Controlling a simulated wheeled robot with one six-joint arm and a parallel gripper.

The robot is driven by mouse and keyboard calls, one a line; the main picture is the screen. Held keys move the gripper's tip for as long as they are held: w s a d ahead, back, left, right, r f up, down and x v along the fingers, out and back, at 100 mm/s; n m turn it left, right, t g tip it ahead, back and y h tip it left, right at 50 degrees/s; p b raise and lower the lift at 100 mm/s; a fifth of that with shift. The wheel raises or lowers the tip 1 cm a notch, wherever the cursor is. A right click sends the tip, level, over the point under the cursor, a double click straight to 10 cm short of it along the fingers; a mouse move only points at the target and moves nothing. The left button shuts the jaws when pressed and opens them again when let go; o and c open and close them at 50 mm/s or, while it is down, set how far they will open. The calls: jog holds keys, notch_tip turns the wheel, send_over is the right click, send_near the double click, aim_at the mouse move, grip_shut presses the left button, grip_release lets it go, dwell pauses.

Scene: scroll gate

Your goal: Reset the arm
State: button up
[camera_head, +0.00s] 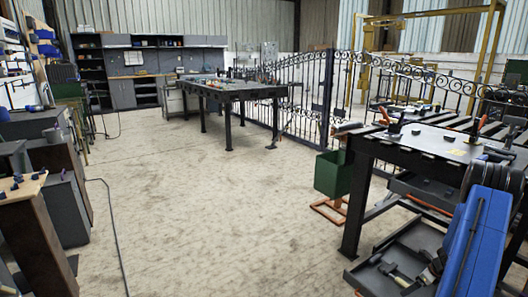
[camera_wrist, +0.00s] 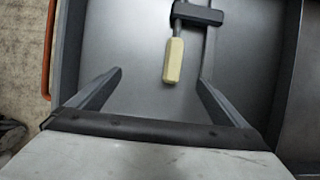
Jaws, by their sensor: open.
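My gripper (camera_wrist: 160,78) is open and empty in the wrist view, its two dark fingers wide apart. It is above a grey metal tray (camera_wrist: 125,40) in which a dark clamp with a cream handle (camera_wrist: 173,62) lies. The handle is between and beyond the fingertips in the picture; I see no contact. In the head view, a low dark tray (camera_head: 365,272) with a tool in it shows at the lower right, beside a blue body (camera_head: 485,240) that may be my arm. My fingers cannot be made out clearly there.
A steel welding table (camera_head: 445,142) with clamps stands at the right, above the low tray. A green bin (camera_head: 330,173) on an orange base stands next to it. A scroll gate (camera_head: 325,90) spans behind. Cabinets (camera_head: 60,195) line the left. The middle floor is clear, except for a cable.

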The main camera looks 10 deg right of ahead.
jog(key=w+a+r+n, duration=0.3)
jog(key=a+r+n, duration=0.1)
jog(key=a+r, duration=0.4)
jog(key=w+a+r+n, duration=0.25)
jog(key=a+r, duration=0.35)
jog(key=r, duration=0.5)
jog(key=s+a+r+n, duration=0.2)
jog(key=a+r+n, duration=0.2)
jog(key=a+r, duration=0.45)
jog(key=s+a+r+n, duration=0.2)
jog(key=a+r+n, duration=0.2)
jog(key=a+r, duration=0.4)
jog(key=s+a+r+n, duration=0.4)
jog(key=s+a+r, duration=0.15)
jog(key=a, duration=0.25)
jog(key=s+a+r+n, duration=0.4)
jog(key=s+a, duration=0.3)
jog(key=a, duration=0.1)
jog(key=s+a+r+n+h, duration=0.1)
jog(key=s+a+n, duration=0.2)
jog(key=s, duration=0.6)
jog(key=s+a+r+n, duration=0.1)
jog(key=s+a+n, duration=0.3)
jog(key=s, duration=0.5)
jog(key=shift+s+r+n+t+h, duration=0.2)
jog(key=shift+s+n+t+h, duration=0.2)
jog(key=shift+n, duration=0.65)
